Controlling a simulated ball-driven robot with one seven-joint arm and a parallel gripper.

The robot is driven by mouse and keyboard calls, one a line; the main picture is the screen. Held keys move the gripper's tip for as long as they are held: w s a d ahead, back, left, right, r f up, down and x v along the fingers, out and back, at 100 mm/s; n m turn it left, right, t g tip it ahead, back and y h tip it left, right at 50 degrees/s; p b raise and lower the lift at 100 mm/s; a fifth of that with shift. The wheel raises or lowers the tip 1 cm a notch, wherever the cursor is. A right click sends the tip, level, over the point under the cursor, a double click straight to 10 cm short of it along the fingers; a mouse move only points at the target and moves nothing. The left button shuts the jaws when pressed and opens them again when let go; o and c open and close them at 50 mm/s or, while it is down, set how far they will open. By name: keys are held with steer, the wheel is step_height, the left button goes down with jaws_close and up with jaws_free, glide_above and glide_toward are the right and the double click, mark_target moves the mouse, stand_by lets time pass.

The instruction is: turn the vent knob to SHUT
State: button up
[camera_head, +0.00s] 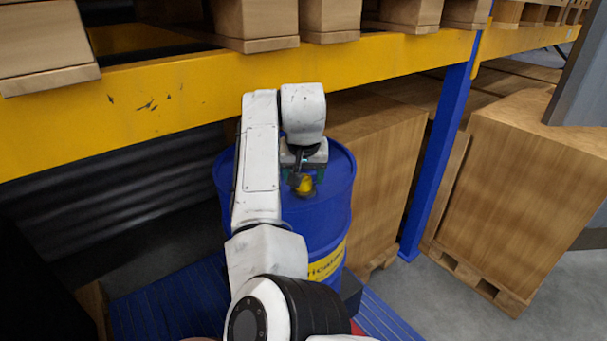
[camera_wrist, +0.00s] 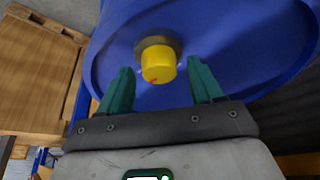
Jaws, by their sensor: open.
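The yellow vent knob (camera_head: 305,185) stands on top of a blue drum (camera_head: 335,208). In the wrist view the knob (camera_wrist: 158,66) sits on a dark round collar on the drum's lid (camera_wrist: 118,45) and bears a small red mark near its end. My gripper (camera_wrist: 157,78) is open, with one green finger on each side of the knob and a visible gap to both. In the head view my gripper (camera_head: 303,172) is over the drum top and partly hides the knob. I cannot make out any SHUT label.
A yellow rack beam (camera_head: 180,95) with pallets above runs behind and over the drum. A blue rack post (camera_head: 440,150) and a large wooden crate (camera_head: 525,185) stand to the right. The drum stands on a blue slatted base (camera_head: 180,305). Grey floor (camera_head: 400,300) shows at the lower right.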

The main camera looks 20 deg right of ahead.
steer(key=shift+f, duration=0.15)
steer(key=shift+c, duration=0.2)
steer(key=c, duration=1)
